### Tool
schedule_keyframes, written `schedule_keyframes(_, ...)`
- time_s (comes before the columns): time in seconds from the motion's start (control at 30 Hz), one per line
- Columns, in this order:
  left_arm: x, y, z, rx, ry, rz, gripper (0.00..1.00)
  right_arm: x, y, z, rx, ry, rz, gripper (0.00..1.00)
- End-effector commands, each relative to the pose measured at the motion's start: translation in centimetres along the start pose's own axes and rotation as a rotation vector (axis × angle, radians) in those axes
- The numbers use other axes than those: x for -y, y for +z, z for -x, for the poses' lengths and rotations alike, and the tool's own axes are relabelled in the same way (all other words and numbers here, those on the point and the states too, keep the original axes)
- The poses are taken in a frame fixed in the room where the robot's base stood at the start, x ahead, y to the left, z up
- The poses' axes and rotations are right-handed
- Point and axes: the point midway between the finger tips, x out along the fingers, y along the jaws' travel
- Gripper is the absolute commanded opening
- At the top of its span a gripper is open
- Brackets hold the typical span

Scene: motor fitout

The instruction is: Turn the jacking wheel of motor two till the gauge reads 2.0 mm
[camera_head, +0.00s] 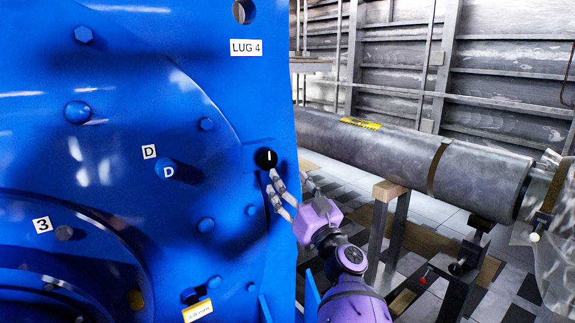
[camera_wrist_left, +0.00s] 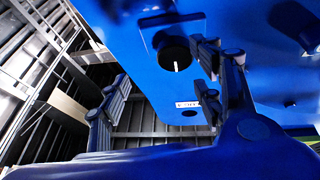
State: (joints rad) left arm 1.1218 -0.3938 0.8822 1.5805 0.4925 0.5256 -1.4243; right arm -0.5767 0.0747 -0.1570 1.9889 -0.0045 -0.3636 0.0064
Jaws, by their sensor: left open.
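The blue motor (camera_head: 110,180) fills the left of the head view. A black round wheel (camera_head: 265,158) with a white line sits on a blue block at the motor's right edge; the line looks about upright. The wheel also shows in the left wrist view (camera_wrist_left: 176,54). My left gripper (camera_head: 290,180) is open, just below and to the right of the wheel. In the left wrist view its fingers (camera_wrist_left: 155,92) stand apart, one close beside the wheel. I cannot tell whether it touches. A small yellow-edged display (camera_head: 197,311) is low on the motor; its reading is too small to make out.
A "LUG 4" label (camera_head: 246,47) is above the wheel, with bolts and labels "D" and "3" to the left. A large grey cylinder (camera_head: 415,155) lies on stands (camera_head: 392,215) behind my arm. Some open space lies between motor and cylinder.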

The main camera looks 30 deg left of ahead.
Motion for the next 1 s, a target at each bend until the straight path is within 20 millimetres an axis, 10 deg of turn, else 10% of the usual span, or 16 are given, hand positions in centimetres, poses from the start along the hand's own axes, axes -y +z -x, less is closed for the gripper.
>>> schedule_keyframes(1.0, 2.1, -0.3, -7.8, 0.002, -0.069, -0.186, 0.6, 0.0, -0.5, 0.4, -0.001, -0.004, 0.005, 0.43)
